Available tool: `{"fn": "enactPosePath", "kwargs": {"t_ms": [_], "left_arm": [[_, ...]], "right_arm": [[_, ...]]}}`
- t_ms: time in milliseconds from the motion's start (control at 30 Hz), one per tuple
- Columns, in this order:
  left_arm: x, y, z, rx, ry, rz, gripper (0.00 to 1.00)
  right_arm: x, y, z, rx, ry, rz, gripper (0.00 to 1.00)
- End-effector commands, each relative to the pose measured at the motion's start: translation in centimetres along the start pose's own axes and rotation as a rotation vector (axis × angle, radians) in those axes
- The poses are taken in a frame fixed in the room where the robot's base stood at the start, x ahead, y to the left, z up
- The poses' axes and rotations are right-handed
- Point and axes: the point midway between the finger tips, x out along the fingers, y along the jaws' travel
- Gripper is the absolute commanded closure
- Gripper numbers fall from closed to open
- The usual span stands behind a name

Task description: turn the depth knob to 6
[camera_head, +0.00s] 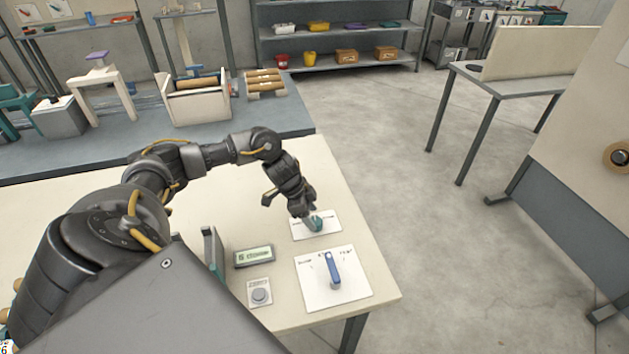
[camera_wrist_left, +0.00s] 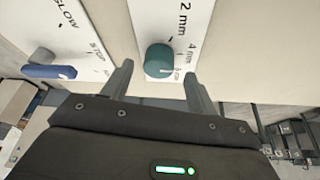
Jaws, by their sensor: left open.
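The depth knob is a teal round knob (camera_head: 315,223) on a white label plate (camera_head: 327,232) near the table's right edge. In the left wrist view the knob (camera_wrist_left: 159,61) sits beside the printed marks "2 mm" and "4 mm"; a third mark close to it is too small to read surely. My left gripper (camera_head: 308,213) is open over the knob. Its two fingertips (camera_wrist_left: 159,72) stand on either side of the knob, with gaps visible. The exact setting of the knob cannot be told. My right gripper is not in view.
A blue lever (camera_head: 333,270) stands on a second white plate in front of the knob, close to my gripper. A small display (camera_head: 254,256) and a grey round button (camera_head: 260,292) lie to the left. The floor (camera_head: 450,250) right of the table is clear.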

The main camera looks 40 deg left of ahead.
Motion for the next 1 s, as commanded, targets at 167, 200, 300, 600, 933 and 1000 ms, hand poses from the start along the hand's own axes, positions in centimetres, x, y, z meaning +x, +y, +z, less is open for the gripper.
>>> {"fn": "enactPosePath", "kwargs": {"t_ms": [167,200,300,600,933,1000], "left_arm": [[2.1,0.1,-0.1,-0.001,0.001,0.002,0.41],[2.4,0.0,-0.1,-0.001,0.001,0.002,0.41],[2.7,0.0,-0.1,0.002,0.000,0.001,0.41],[2.9,0.0,-0.1,0.002,0.000,0.001,0.46],[2.8,0.0,-0.2,0.002,0.001,0.001,0.86],[2.8,0.0,-0.2,0.004,0.001,0.002,0.86]], "right_arm": [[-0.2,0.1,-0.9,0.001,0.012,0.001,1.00],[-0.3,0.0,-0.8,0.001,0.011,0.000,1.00],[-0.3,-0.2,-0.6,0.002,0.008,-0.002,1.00],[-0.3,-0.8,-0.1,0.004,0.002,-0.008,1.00],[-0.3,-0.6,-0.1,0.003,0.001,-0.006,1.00],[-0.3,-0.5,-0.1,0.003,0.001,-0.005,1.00]]}}
